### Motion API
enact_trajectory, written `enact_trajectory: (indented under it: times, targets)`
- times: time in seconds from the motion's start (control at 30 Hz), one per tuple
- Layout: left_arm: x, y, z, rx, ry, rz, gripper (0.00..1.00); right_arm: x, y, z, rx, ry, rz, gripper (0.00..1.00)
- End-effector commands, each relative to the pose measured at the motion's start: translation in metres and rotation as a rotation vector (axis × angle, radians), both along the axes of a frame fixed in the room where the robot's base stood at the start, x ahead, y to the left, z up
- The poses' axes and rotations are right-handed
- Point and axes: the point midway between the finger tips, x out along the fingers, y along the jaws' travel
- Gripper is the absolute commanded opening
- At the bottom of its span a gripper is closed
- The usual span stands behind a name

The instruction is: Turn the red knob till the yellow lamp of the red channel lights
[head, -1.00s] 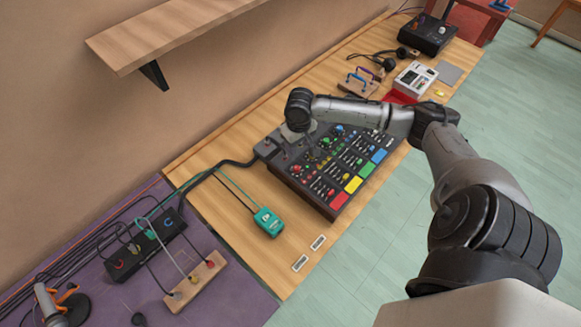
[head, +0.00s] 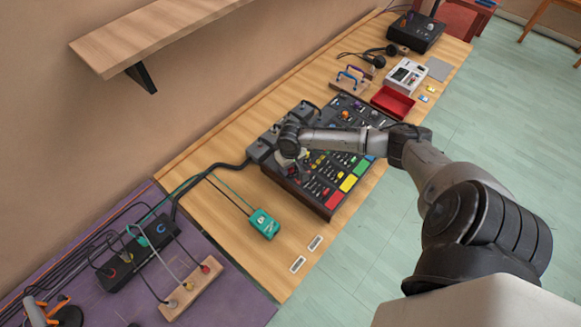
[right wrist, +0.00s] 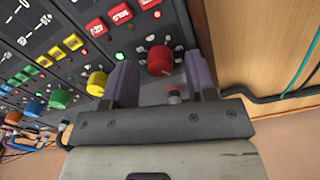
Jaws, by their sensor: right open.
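The mixing desk (head: 352,164) lies on the wooden bench, with rows of coloured knobs and a red, yellow, green and blue pad along its front. My right gripper (right wrist: 160,58) is over the desk's red end, pointing down. In the right wrist view, the red knob (right wrist: 160,61) shows between its two spread fingers, with a gap on each side. The fingers are open and hold nothing. Red buttons (right wrist: 120,14) sit in the same channel row. I cannot make out the red channel's yellow lamp or whether it is lit. My left gripper is out of view.
A yellow knob (right wrist: 97,83) stands just beside the left finger in the right wrist view. A teal box (head: 263,224) lies on the bench left of the desk. A red tray (head: 392,102) and a white device (head: 408,75) lie beyond it. A shelf (head: 150,37) overhangs the wall side.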

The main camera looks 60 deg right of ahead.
Motion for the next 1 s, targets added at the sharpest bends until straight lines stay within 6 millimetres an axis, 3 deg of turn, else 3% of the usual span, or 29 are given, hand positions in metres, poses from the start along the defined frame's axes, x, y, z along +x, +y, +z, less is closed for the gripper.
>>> enact_trajectory:
  times: [0.47, 1.0]
  targets:
    - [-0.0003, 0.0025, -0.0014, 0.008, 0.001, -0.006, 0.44, 0.0, 0.0002, -0.008, 0.0, 0.0, 0.001, 0.52]
    - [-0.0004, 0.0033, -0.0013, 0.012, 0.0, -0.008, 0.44, 0.0, 0.0002, -0.0077, 0.0, 0.0, 0.001, 0.03]
